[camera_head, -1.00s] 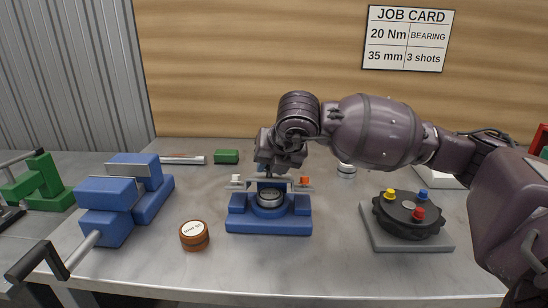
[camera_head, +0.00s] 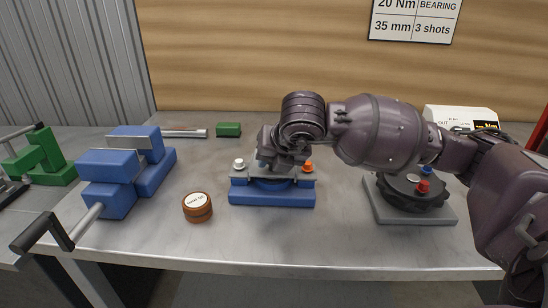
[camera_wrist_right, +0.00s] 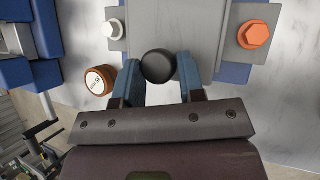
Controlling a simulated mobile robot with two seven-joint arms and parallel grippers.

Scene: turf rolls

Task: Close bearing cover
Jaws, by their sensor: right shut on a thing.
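The bearing cover is a grey plate (camera_head: 304,177) lying across the top of the blue bearing base (camera_head: 272,198). It carries a white bolt (camera_head: 239,164) at its left and an orange bolt (camera_head: 308,167) at its right. In the right wrist view the grey cover (camera_wrist_right: 190,28) has a round black knob (camera_wrist_right: 158,65). My right gripper (camera_head: 276,168) is over the middle of the cover. Its two blue fingers (camera_wrist_right: 160,80) are shut on the knob, one on each side. The bearing under the cover is hidden. My left gripper is not in view.
A brown round tin (camera_head: 197,208) stands in front left of the base. A blue vise (camera_head: 110,180) with a crank handle is farther left. A black round fixture with coloured knobs (camera_head: 410,194) is at the right. A green block (camera_head: 228,130) lies behind. The front table strip is clear.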

